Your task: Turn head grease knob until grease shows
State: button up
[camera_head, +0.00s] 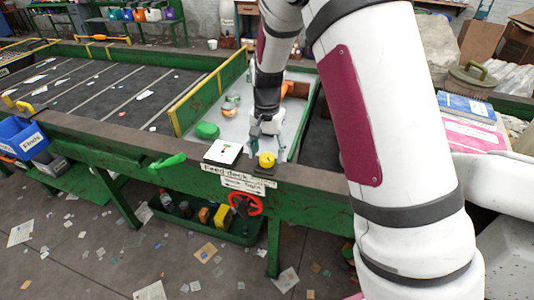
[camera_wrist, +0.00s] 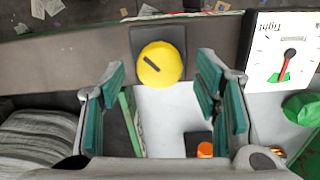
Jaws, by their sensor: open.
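A round yellow knob (camera_wrist: 160,64) with a dark pointer slot sits on a dark square plate on the deck's edge. It also shows in the head view (camera_head: 267,160). No label on it is readable, so I cannot tell for sure that it is the grease knob. My gripper (camera_wrist: 162,74) is open, its green-padded fingers apart, with the knob between and slightly beyond the tips in the wrist view. I cannot tell the height gap. In the head view my gripper (camera_head: 264,132) is just behind the knob, partly hidden by my arm. No grease is clearly visible.
A white dial card (camera_wrist: 284,50) with a red pointer and green zone lies right of the knob. A black part with an orange top (camera_wrist: 204,149) is on the white deck. A green lump (camera_head: 207,130) lies left. A red handwheel (camera_head: 245,204) is below the edge.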

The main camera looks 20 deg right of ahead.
aim_at(267, 158)
notch_tip(267, 158, up, 11)
dwell(0.3)
notch_tip(267, 158, down, 12)
jog(key=p, duration=0.3)
jog(key=shift+p, duration=0.35)
dwell(0.7)
jog(key=c, duration=1.1)
